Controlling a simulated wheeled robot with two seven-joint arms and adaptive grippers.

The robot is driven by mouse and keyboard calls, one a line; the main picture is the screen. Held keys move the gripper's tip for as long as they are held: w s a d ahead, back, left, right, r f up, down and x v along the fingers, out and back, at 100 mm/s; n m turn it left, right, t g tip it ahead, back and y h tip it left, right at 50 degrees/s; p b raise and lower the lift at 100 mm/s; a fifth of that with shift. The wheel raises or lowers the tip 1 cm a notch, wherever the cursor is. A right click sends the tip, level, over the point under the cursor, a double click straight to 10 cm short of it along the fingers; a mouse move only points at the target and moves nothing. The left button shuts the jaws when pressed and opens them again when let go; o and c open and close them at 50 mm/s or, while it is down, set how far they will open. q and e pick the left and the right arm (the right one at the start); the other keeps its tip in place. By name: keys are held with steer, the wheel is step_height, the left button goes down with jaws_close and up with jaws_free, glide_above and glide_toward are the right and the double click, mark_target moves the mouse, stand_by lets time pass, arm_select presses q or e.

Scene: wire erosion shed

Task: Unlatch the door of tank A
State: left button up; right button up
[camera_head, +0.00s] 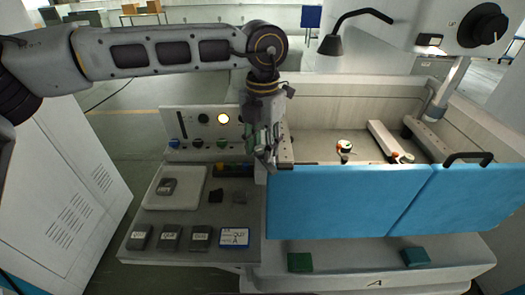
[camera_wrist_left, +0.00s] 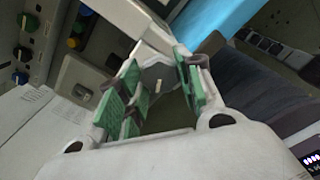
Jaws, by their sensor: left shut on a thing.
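The blue door of tank A (camera_head: 335,205) is the left one of two blue panels at the front of the tank; it stands upright. A letter A (camera_head: 375,283) is on the base below. My left gripper (camera_head: 268,160) points down at the door's upper left corner. In the left wrist view its green-padded fingers (camera_wrist_left: 155,88) are shut on a grey part, taken as the door latch (camera_wrist_left: 158,72). The fingers hide much of it, so its position is unclear. Blue door surface (camera_wrist_left: 212,25) shows beyond. My right gripper is not in view.
A control panel (camera_head: 190,122) with several knobs stands left of the tank. The side table holds a tray (camera_head: 195,199), labelled grey blocks (camera_head: 170,237) and a white-blue card (camera_head: 234,238). A black handle (camera_head: 468,157) rises from the right panel. A lamp (camera_head: 331,44) hangs above.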

arm_select(q)
steer(key=shift+f+m+b, duration=0.1)
steer(key=shift+m+b, duration=0.4)
steer(key=shift+m, duration=0.4)
steer(key=shift+m+b, duration=0.4)
steer(key=shift+m, duration=0.3)
steer(key=shift+m+b, duration=0.45)
steer(key=shift+m, duration=0.85)
steer(key=shift+r, duration=0.2)
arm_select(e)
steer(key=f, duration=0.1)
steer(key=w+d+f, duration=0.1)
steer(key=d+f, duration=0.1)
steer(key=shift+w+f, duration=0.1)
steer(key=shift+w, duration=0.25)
